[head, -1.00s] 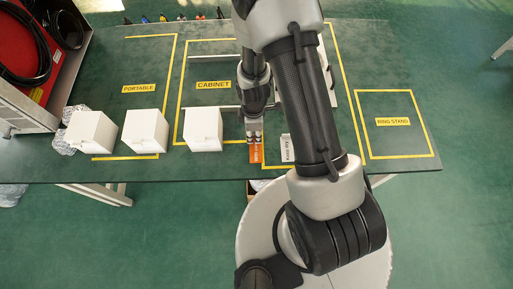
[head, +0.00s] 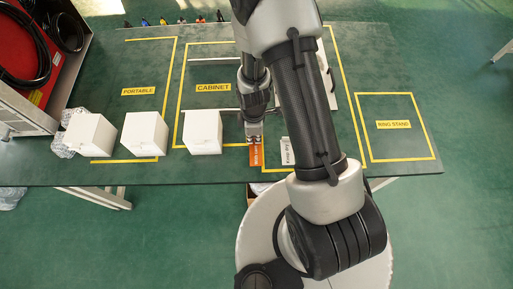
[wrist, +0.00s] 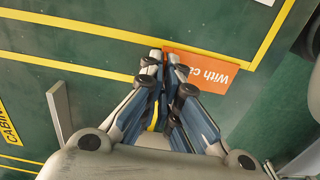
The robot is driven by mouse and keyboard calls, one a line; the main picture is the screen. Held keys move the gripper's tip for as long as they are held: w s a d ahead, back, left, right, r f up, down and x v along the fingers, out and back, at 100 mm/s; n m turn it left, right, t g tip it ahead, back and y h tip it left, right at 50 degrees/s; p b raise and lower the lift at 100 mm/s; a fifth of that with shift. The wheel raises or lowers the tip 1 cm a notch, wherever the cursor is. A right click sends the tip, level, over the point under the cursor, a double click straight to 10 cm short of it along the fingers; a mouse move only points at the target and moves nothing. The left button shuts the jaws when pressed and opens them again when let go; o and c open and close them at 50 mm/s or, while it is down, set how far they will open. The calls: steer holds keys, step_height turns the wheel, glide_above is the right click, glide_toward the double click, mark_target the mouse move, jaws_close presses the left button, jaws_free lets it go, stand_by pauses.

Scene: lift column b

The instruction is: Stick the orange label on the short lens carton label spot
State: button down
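The orange label (head: 256,156) lies near the table's front edge, just right of the rightmost white carton. In the wrist view, the orange label (wrist: 212,68) shows part of its text, "With c…". My gripper (head: 253,140) points down at the label's far end. In the wrist view, my gripper's fingertips (wrist: 164,57) are close together at the label's left end and overlap it; whether they pinch it is unclear. Three white cartons stand in a row: left (head: 90,135), middle (head: 145,133) and right (head: 203,131). Which is the short lens carton, and its label spot, I cannot make out.
A white label (head: 286,151) lies right of the orange one, partly behind my arm. Yellow tape marks areas on the green table (head: 390,82), with signs CABINET (head: 213,87), PORTABLE (head: 138,91) and RING STAND (head: 393,124). The ring stand area is clear.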

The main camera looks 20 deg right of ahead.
steer(key=shift+r, duration=0.15)
steer(key=shift+r+p, duration=2.9)
steer(key=shift+r, duration=0.95)
